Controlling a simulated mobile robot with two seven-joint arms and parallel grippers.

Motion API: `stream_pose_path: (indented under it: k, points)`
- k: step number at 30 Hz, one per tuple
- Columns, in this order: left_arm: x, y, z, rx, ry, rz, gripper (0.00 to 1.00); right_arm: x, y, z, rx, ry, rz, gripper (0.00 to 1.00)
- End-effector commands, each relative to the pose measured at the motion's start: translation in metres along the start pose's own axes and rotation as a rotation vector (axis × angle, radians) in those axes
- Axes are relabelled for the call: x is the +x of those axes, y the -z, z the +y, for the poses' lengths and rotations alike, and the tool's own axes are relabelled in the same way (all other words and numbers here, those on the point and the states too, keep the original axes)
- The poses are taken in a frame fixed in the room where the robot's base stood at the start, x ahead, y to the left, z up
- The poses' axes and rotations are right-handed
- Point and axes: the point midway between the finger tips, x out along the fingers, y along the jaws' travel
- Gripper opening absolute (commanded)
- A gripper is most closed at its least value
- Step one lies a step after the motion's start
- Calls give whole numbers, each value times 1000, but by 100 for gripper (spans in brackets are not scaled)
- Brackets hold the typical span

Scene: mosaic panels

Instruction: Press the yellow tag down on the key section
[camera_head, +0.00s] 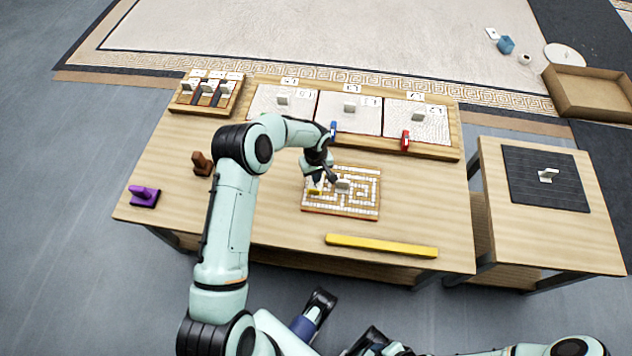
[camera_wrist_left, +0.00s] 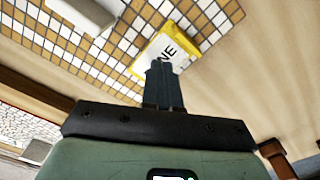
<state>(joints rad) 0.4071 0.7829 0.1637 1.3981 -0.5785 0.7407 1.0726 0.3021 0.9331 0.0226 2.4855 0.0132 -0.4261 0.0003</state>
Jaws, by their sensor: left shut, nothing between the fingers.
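The key section (camera_head: 358,209) is a flat panel of white and tan tiles in a maze pattern, near the middle of the table. The yellow tag (camera_head: 314,192) lies at its left edge, with a white face and dark letters, partly readable as "NE", in the left wrist view (camera_wrist_left: 150,54). My left gripper (camera_head: 326,180) is shut and empty, just above the tag in the head view. In the left wrist view its fingertips (camera_wrist_left: 164,72) overlap the tag's lower edge; I cannot tell whether they touch it. Dark parts of my right arm show at the bottom, its fingers unclear.
A pale block (camera_head: 343,185) stands on the panel beside my left gripper. A yellow bar (camera_head: 381,246) lies along the table's front edge. A purple block (camera_head: 144,197) and a brown block (camera_head: 202,163) stand at left. Trays with panels (camera_head: 268,101) line the back.

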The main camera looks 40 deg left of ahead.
Motion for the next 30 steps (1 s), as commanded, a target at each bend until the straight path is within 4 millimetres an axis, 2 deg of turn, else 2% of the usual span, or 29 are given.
stream_pose_path:
  k: [23,30]
  points:
    - [16,0,0,1,0,0,0,13,1,4,1,-1,-4,43]
    - [15,0,0,0,0,0,0,12,1,4,1,-1,-4,43]
